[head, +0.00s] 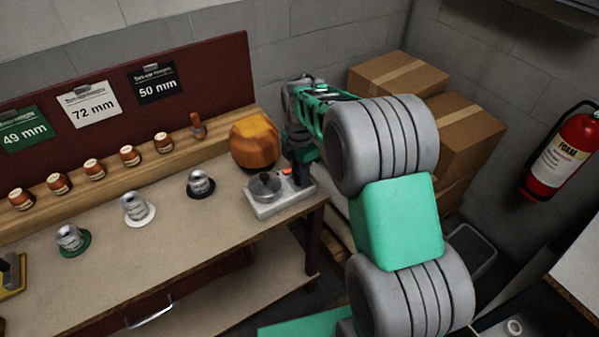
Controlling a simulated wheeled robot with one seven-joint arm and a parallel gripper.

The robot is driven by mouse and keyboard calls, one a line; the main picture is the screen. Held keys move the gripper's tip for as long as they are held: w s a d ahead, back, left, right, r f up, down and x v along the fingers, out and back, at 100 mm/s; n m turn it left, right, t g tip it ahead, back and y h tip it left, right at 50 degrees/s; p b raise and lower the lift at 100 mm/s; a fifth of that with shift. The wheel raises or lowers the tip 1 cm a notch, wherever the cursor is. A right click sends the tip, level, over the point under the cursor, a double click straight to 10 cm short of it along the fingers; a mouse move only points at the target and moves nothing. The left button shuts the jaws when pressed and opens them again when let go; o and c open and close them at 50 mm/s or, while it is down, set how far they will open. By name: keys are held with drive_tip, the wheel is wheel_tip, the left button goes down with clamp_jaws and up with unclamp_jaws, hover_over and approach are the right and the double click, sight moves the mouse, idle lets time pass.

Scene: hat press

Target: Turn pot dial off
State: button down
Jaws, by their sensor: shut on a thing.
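A small grey metal pot (265,187) with a lid sits on a pale hot plate base (268,208) at the right end of the wooden bench. A small orange-red part (288,171) shows on the back of the base, just left of my gripper. My gripper (301,182) points down at the right side of the base. It is shut on the pot dial, which its dark fingers hide. Which way the dial is turned cannot be seen.
An orange-brown wooden block (254,146) stands just behind the pot. Grey hat-shaped pieces (201,184) stand on the bench, and several brown jars (131,156) line the back ledge. Cardboard boxes (398,76) are stacked behind my arm. A fire extinguisher (560,154) hangs at right.

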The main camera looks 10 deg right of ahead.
drive_tip(key=c, duration=1)
unclamp_jaws()
drive_tip(key=shift+c, duration=0.2)
wheel_tip(320, 180, up, 8)
drive_tip(key=shift+f+b, duration=0.1)
drive_tip(key=shift+b, duration=0.25)
